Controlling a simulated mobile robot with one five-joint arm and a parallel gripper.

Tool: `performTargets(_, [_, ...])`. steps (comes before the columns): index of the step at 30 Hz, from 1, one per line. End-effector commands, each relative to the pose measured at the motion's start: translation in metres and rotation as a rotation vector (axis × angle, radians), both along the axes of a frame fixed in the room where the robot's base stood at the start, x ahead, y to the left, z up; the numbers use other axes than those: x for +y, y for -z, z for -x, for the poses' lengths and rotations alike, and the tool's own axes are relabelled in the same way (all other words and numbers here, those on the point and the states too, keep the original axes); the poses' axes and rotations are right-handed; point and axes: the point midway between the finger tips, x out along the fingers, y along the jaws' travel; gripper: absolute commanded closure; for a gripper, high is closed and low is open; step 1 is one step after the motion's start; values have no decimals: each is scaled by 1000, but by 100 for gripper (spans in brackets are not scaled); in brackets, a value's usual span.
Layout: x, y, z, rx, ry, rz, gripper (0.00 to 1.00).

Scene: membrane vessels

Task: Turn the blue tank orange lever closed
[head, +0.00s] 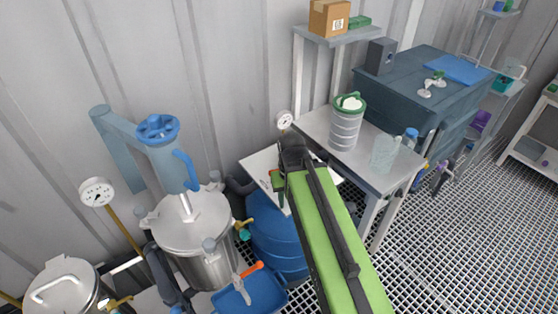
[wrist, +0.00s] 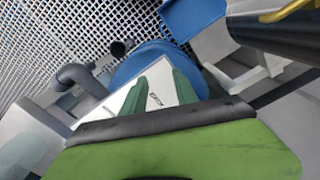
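The blue tank (head: 278,232) stands at lower centre in the head view, left of my green arm. An orange lever (head: 248,269) sticks up at a slant at its front left, above a blue tray (head: 262,292). In the wrist view the blue tank (wrist: 128,70) lies partly behind a white board, and the orange lever does not show. My gripper (wrist: 161,92) shows two green fingers, apart with white board visible between them and nothing held. In the head view it is mostly hidden by my arm, above and to the right of the lever, apart from it.
A steel vessel (head: 205,240) with a blue-topped column stands left of the tank. A white board (head: 262,165) lies behind my arm. A grey table (head: 378,165) with a ribbed canister (head: 345,130) stands to the right. The grated floor (head: 470,240) at right is mostly clear.

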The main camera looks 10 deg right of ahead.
Motion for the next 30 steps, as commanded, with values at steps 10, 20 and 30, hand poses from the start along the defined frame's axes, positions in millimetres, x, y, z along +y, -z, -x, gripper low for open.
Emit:
performTargets(10, [-9,-87,-60,0,367,0,65])
performTargets(20, [-12,-188,-149,1,1094,-1,65])
performTargets(30, [-12,-180,-154,1,1181,-1,65])
